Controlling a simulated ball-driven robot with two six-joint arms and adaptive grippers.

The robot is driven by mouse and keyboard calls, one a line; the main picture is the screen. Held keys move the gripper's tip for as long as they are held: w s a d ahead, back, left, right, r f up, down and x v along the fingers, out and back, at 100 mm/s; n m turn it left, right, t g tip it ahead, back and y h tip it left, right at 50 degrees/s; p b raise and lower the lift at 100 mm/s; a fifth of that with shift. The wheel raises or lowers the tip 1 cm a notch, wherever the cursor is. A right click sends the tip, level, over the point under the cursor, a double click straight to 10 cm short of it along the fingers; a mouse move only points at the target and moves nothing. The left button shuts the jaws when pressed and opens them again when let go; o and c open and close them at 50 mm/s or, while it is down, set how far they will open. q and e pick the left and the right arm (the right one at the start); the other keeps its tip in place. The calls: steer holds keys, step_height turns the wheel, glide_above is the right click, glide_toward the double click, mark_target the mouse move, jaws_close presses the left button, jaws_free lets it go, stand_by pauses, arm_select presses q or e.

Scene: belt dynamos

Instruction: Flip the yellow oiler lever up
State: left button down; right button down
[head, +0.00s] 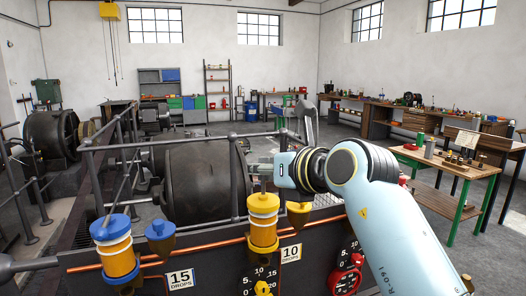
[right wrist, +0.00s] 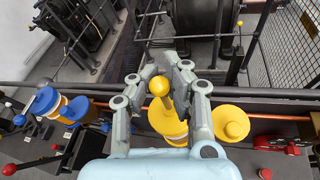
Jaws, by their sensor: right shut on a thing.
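The yellow oiler (head: 264,228) stands on the front panel, left of my right arm in the head view. In the right wrist view the yellow oiler (right wrist: 164,122) is partly covered by my fingers. Its lever has a yellow ball knob (right wrist: 158,86) on a short dark stem, which shows between the fingers. My right gripper (right wrist: 164,68) is shut on the lever, with the knob on the near side of the fingertips. In the head view my right gripper (head: 258,168) is just above the oiler's top. The lever's exact angle is hard to tell. My left gripper is not in view.
A blue-capped oiler (head: 112,248) and a blue cup (head: 160,236) stand to the left on the panel. A yellow cup (head: 298,214) is close on the right. Grey rails and a large dark dynamo (head: 200,180) are behind.

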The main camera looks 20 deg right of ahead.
steer(key=c, duration=1.2)
jaws_free()
steer(key=v, duration=1.2)
steer(key=shift+d, duration=0.1)
